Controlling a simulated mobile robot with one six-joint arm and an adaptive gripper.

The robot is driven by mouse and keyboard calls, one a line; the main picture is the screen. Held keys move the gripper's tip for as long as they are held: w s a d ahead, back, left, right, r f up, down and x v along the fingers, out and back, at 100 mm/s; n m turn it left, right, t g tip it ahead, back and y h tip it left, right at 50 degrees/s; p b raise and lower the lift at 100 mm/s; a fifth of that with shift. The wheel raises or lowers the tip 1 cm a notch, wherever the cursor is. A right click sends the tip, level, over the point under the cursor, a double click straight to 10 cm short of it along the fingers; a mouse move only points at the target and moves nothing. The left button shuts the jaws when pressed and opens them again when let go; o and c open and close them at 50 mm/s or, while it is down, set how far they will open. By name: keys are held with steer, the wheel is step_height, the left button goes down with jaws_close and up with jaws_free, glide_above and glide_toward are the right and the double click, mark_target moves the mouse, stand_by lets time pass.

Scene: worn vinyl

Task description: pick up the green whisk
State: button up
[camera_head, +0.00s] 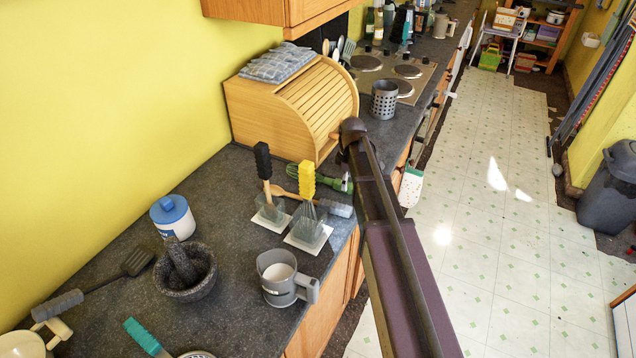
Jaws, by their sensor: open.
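The green whisk (331,184) lies on the dark grey counter (235,180), in front of the wooden roll-top bread bin. Its green handle points right, towards my arm, and its wire loops are at the left, partly hidden behind an upright yellow-handled whisk (307,180). My dark arm reaches up from the bottom of the picture and passes just right of the green handle. My gripper does not show; the arm's own links block the view there.
A black-handled utensil (263,160) and the yellow whisk stand in clear holders on white bases. A grey-handled tool (335,208) lies close in front of the green whisk. The bread bin (270,105) stands behind. A grey sifter (280,280) and a mortar (186,270) are nearer.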

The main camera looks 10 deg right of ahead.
steer(key=shift+f+b, duration=1)
steer(key=shift+f, duration=0.3)
jaws_close()
